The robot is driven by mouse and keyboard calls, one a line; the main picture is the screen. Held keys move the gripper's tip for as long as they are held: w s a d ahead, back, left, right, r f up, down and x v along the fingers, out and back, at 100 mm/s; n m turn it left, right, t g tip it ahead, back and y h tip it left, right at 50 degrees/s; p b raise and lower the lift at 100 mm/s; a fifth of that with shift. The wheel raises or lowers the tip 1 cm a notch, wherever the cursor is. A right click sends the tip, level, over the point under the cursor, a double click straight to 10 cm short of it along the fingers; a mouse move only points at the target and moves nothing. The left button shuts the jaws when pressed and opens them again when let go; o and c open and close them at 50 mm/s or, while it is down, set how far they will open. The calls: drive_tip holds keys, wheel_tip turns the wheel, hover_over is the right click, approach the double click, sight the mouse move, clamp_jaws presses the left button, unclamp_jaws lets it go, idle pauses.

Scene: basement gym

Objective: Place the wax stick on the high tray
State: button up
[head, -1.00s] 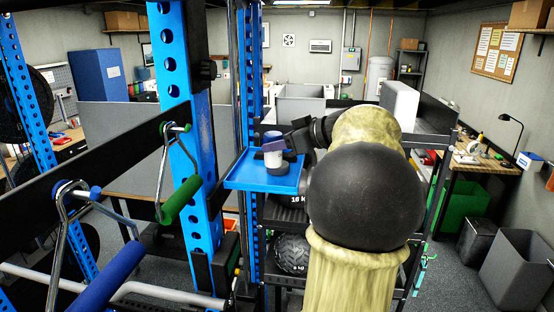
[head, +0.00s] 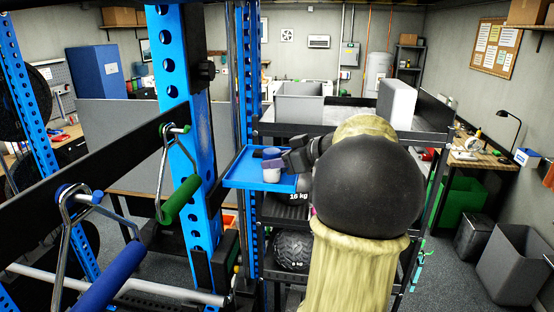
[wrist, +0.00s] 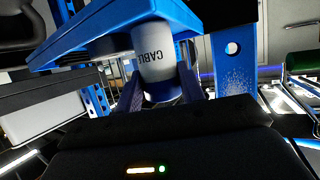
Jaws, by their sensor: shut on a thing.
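The wax stick (head: 271,175) is a short cylinder, white below with a blue top end.
A blue rack upright (head: 184,130) stands just left of the tray. A black shelf rack (head: 350,128) with a grey bin (head: 299,103) and a white block (head: 397,104) is behind and right.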

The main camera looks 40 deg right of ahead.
drive_tip(key=shift+f, duration=0.15)
drive_tip(key=o, duration=1)
drive_tip(key=b+v, duration=0.5)
drive_tip(key=v, duration=0.7)
drive_tip(key=shift+r, duration=0.25)
